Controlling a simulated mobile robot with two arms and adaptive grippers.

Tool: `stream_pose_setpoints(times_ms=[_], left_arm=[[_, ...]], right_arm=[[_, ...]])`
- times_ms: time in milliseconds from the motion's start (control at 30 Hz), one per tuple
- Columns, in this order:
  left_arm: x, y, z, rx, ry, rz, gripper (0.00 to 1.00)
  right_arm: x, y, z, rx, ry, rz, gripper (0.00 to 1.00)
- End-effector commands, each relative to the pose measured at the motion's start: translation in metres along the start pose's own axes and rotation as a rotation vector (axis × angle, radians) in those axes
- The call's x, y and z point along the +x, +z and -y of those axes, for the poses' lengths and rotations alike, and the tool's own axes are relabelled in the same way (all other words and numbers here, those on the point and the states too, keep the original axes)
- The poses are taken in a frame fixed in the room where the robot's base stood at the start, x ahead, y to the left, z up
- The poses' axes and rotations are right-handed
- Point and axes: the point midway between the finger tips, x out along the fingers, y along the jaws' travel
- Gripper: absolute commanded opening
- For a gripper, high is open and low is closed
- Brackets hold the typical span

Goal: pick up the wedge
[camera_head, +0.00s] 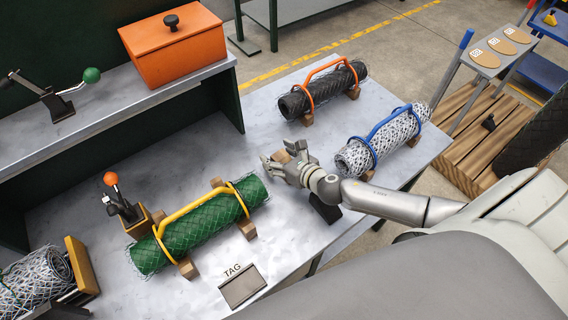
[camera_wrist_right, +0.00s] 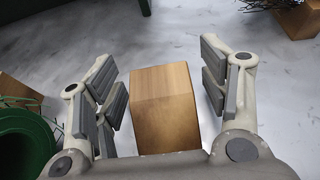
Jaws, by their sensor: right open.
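The wedge (camera_wrist_right: 165,108) is a light brown wooden block with a sloped face. In the right wrist view it stands on the grey bench between the spread fingers of my right gripper, with gaps on both sides. My right gripper (camera_head: 285,158) is open and empty, low over the bench. My left gripper is not in view.
A green mesh roll (camera_head: 200,232) with a yellow handle lies to the left on wooden blocks. A black roll (camera_head: 330,92) with an orange handle and a white roll (camera_head: 385,138) with a blue handle lie behind and right. An orange box (camera_head: 174,50) sits on the shelf.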

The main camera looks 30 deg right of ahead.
Motion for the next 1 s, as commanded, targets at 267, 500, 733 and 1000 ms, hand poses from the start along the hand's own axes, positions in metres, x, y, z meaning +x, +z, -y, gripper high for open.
stream_pose_setpoints(times_ms=[267,500,733,1000], left_arm=[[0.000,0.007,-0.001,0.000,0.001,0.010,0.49],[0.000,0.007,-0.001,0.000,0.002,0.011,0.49],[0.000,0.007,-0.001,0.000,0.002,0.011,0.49],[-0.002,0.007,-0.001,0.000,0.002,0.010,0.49]], right_arm=[[0.000,0.000,0.000,0.000,0.000,0.000,0.49],[-0.001,0.000,0.000,0.000,0.000,0.000,0.18],[-0.001,0.001,0.000,-0.001,0.000,0.001,0.17],[-0.007,0.017,0.001,-0.003,0.001,0.003,0.17]])
